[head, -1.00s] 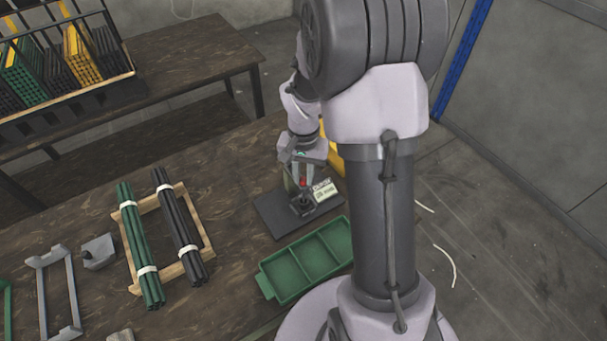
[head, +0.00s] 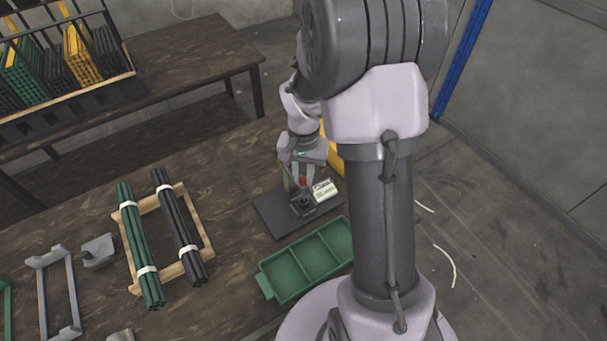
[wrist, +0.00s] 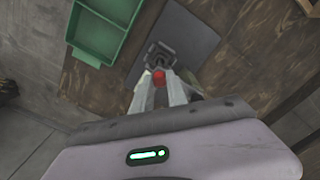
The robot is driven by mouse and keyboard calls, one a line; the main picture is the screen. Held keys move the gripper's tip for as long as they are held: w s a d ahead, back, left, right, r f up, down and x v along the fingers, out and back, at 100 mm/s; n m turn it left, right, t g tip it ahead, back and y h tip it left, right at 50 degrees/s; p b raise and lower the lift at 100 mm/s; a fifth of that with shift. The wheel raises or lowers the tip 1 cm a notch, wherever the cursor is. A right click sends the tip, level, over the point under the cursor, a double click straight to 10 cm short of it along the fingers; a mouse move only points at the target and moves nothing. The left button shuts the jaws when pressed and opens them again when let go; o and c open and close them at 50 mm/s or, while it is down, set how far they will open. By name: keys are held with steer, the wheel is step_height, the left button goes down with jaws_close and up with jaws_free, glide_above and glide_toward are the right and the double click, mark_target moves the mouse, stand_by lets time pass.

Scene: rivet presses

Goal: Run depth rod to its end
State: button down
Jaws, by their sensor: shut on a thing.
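A small dark press (head: 302,207) stands on a flat grey base plate (head: 268,213) on the wooden table. A red knob (head: 303,181) sits above it, and a pale label card (head: 324,189) is beside it. My gripper (head: 303,179) is over the press, fingers pointing down, shut on the red knob. In the wrist view the red knob (wrist: 159,79) lies between the fingertips of my gripper (wrist: 160,84), with the dark press (wrist: 160,55) just beyond. I cannot make out the depth rod itself apart from the knob; the fingers partly cover that spot.
A green compartment tray (head: 296,270) lies close in front of the base plate. A wooden rack (head: 201,222) with green and black rod bundles is to the left. A yellow part (head: 334,160) stands behind the press. Bare table lies between rack and plate.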

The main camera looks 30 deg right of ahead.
mark_target(303, 179)
step_height(303, 179, up, 3)
steer(key=p, duration=0.2)
steer(key=shift+r+p, duration=0.2)
steer(key=shift+p, duration=0.15)
steer(key=shift+f, duration=0.1)
steer(key=c, duration=1.3)
jaws_free()
step_height(303, 179, up, 17)
steer(key=p, duration=0.5)
steer(key=shift+r+p, duration=0.2)
steer(key=shift+p, duration=0.2)
